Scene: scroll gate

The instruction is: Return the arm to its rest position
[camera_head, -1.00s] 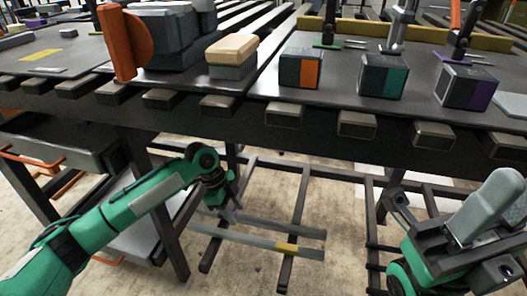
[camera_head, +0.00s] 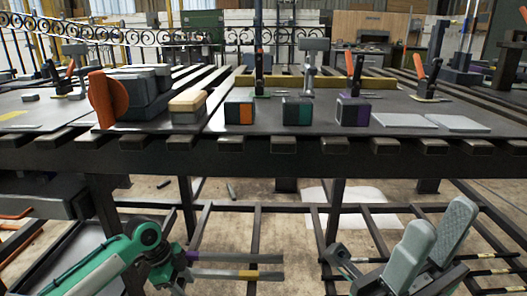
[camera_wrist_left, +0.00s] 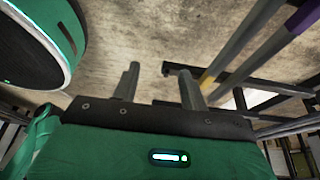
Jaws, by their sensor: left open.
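My left arm (camera_head: 112,258), green, comes in at the lower left of the head view and hangs below table height. Its gripper lies low near the arm's end and is hard to make out there. In the left wrist view the left gripper (camera_wrist_left: 158,82) shows two grey fingers apart with nothing between them. My right gripper (camera_head: 433,240) is at the lower right of the head view, in front of the table and below its top. Its two grey pads stand apart and tilted, with nothing visible between them.
The dark table (camera_head: 220,155) spans the view above both grippers. It bears a block with an orange face (camera_head: 239,109), one with a teal face (camera_head: 297,110), one with a purple face (camera_head: 352,110) and a tan-topped block (camera_head: 187,106). Metal rails (camera_head: 235,273) run low beneath.

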